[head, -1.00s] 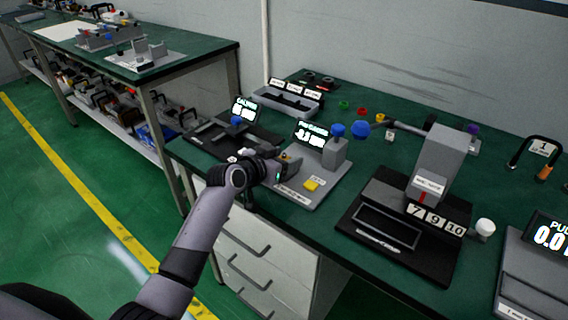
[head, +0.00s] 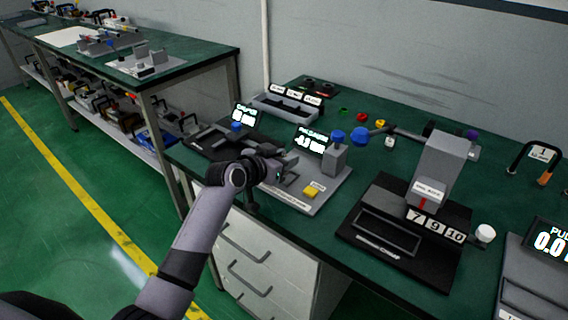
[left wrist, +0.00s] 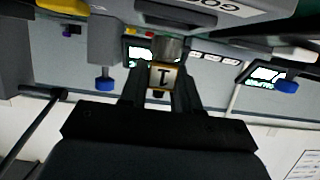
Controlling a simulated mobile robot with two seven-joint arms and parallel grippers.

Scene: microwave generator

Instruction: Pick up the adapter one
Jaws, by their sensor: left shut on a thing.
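My left gripper (head: 289,168) is at the front left of the grey gauge station (head: 318,203) in the head view. In the left wrist view the same gripper (left wrist: 161,85) is shut on a small block, which I take to be adapter one (left wrist: 163,76). The block has a metallic round end and a pale face with a dark mark like a T or an upturned 1. In the head view the block is too small and covered to make out. I cannot tell whether it touches the station. My right gripper is not in view.
A yellow button (head: 311,191) and a post with a blue knob (head: 337,137) are on the station. A black caliper stand (head: 205,141) is to the left, and a grey press (head: 440,168) to the right. A labelled tray (head: 285,109) stands behind. The bench's front edge is close below my gripper.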

